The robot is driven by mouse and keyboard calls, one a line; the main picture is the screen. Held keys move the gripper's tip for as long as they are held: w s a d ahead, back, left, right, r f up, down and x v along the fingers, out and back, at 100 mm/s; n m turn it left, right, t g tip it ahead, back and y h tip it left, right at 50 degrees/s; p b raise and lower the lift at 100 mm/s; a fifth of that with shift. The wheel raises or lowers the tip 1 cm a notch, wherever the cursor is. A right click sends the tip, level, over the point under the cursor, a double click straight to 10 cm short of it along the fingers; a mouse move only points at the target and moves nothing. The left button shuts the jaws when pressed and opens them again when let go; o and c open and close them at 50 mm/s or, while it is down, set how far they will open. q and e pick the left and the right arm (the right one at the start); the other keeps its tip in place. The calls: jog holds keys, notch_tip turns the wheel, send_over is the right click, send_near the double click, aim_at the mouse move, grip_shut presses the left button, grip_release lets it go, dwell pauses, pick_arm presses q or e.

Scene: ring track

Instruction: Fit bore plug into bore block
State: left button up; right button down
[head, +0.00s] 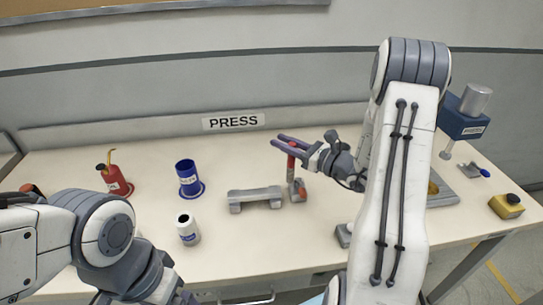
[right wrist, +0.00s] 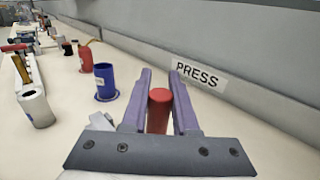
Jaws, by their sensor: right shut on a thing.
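My right gripper (head: 284,140) is over the middle of the bench, shut on an upright red handle (head: 291,158). In the right wrist view the red rounded end (right wrist: 158,108) stands between the two purple fingers (right wrist: 160,82). Below the handle is a small grey piece with an orange patch (head: 298,190); I cannot tell whether it is joined to the handle. A grey bridge-shaped block (head: 255,196) lies just left of it. I cannot tell for certain which piece is the bore plug or the bore block. My left arm is at the lower left; its fingertips are out of frame.
A blue press (head: 468,118), a blue-ended grey piece (head: 476,170) and a yellow button box (head: 507,206) are at the right. Bare bench lies in front of the block.

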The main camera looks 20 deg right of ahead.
jog(key=w+a+f, duration=0.1)
jog(key=w+f, duration=0.2)
jog(key=f, duration=0.3)
jog(key=shift+w+f, duration=0.15)
jog(key=shift+w, duration=0.2)
jog(key=shift+f, duration=0.25)
jog(key=c, duration=0.7)
grip_release()
jog(key=shift+r, duration=0.1)
